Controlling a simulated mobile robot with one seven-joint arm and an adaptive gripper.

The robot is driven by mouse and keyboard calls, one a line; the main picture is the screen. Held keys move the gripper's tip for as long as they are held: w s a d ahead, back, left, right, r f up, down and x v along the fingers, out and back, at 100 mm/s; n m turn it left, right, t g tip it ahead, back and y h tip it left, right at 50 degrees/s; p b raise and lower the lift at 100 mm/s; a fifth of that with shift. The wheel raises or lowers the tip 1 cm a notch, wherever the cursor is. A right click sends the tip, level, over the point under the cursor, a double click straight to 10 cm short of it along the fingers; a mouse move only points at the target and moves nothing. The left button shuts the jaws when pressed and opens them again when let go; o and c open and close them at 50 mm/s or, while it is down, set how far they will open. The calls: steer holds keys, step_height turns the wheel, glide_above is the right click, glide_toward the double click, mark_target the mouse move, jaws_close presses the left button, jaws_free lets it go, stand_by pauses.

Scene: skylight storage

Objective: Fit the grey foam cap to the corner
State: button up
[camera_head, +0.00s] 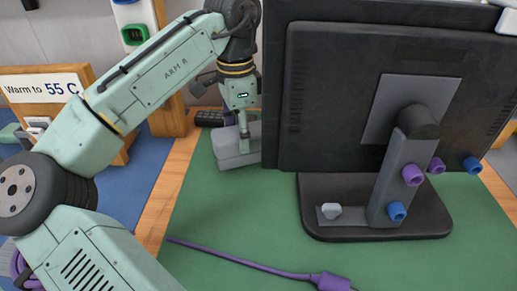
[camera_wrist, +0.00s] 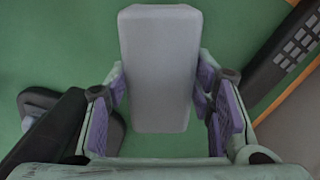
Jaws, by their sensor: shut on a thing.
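The grey foam cap (camera_head: 232,158) is a pale grey block at the lower left corner of the black monitor (camera_head: 330,95). In the wrist view the foam cap (camera_wrist: 158,70) lies lengthwise between the purple pads of my gripper (camera_wrist: 162,98), which is shut on it. In the head view my gripper (camera_head: 244,135) reaches down to the cap from above. The cap's right end is hidden behind the monitor's edge. I cannot tell whether cap and monitor touch. The monitor stands upright with its back to the head camera.
The monitor's dark base (camera_head: 430,222) stands on a green mat (camera_head: 210,225). Purple and blue caps, including a purple one (camera_head: 412,175), show around the stand. A purple cable (camera_head: 240,259) lies in front. A dark keyed device (camera_wrist: 290,45) lies right of my gripper.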

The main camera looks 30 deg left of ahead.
mark_target(258, 132)
steer(key=d+b, duration=0.1)
steer(key=w+d+b, duration=0.1)
steer(key=d+f+b, duration=0.1)
steer(key=shift+w+d, duration=0.3)
steer(key=shift+d, duration=0.1)
steer(key=shift+f, duration=0.1)
steer(key=shift+f, duration=0.15)
steer(key=o, duration=1.1)
steer(key=shift+o, duration=0.2)
step_height(258, 132, up, 12)
steer(key=p, duration=1.2)
steer(key=shift+r, duration=0.2)
